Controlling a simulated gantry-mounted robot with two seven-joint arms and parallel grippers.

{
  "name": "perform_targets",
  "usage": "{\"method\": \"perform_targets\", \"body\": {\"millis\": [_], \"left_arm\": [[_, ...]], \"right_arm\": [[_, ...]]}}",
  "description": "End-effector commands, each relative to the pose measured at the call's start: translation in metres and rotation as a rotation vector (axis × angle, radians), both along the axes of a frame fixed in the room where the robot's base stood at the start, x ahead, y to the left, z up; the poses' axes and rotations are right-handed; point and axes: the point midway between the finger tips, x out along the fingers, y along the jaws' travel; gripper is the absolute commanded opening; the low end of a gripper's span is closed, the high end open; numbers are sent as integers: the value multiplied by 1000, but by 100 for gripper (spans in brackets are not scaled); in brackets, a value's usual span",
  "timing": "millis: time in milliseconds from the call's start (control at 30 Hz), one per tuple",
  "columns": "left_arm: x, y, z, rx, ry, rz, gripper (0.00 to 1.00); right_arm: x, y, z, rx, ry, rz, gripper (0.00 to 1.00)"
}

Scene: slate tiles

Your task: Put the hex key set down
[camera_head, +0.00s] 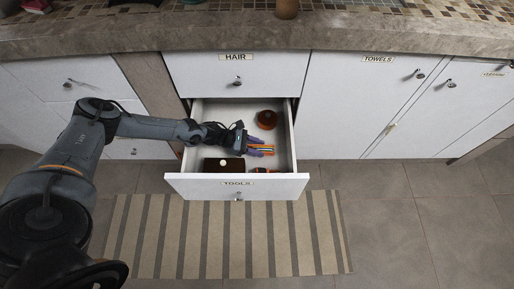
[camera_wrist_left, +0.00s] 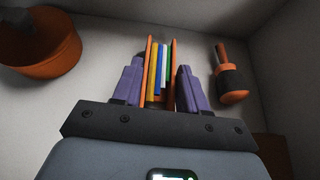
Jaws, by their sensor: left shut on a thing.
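The hex key set (camera_head: 264,151) is an orange holder with blue, yellow, white and green keys. It is between the purple fingers of my left gripper (camera_head: 255,147), inside the open drawer labelled TOOLS (camera_head: 176,183). In the left wrist view, the set (camera_wrist_left: 160,67) stands out past the two fingers of the left gripper (camera_wrist_left: 158,85), which is shut on it. I cannot tell whether the set touches the drawer floor. My right gripper is not in view.
A round orange-brown object (camera_head: 267,119) lies at the drawer's back right. A dark brown box (camera_head: 222,165) lies at its front left. An orange and black handled tool (camera_wrist_left: 231,75) lies beside the gripper. The closed HAIR drawer (camera_head: 205,75) is above.

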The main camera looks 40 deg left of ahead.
Motion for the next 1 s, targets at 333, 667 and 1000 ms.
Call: {"method": "perform_targets", "body": {"millis": [333, 667, 1000], "left_arm": [[0, 0, -2, 0, 0, 1, 59], [0, 0, -1, 0, 0, 1, 68], [-16, 20, 18, 2, 1, 3, 68]], "right_arm": [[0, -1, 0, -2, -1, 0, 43], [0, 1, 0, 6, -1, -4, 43], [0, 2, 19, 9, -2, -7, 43]]}}
